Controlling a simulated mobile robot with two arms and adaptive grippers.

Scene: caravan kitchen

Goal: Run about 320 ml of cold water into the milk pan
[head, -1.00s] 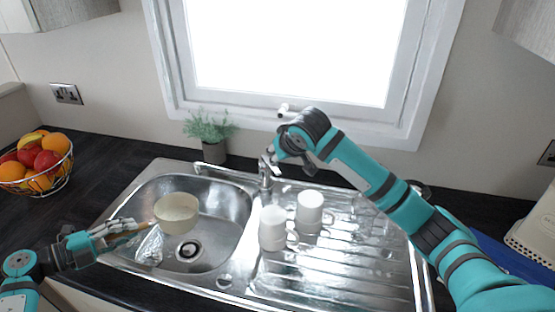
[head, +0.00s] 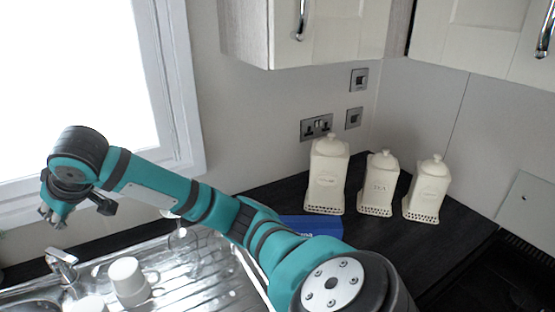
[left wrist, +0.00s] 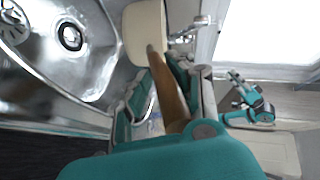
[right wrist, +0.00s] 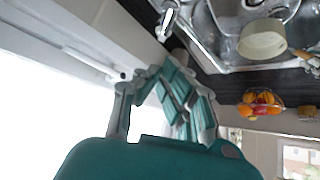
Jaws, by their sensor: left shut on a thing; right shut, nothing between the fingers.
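The cream milk pan (right wrist: 262,42) is held over the sink bowl; it also shows in the left wrist view (left wrist: 145,32). My left gripper (left wrist: 165,82) is shut on its brown handle (left wrist: 172,98). I cannot tell whether the pan holds water. The chrome tap (head: 62,262) stands behind the sink and shows in the right wrist view (right wrist: 167,18); the pan is apart from it there. I see no stream of water. My right gripper (head: 52,213) is shut and empty, above the tap in the head view. The head view does not include the pan or my left gripper.
White mugs (head: 128,278) stand on the drainer (head: 185,280), with a clear glass (head: 180,238) behind. Three cream canisters (head: 327,178) and a blue item (head: 312,225) are on the dark worktop to the right. A fruit bowl (right wrist: 262,103) stands beyond the sink.

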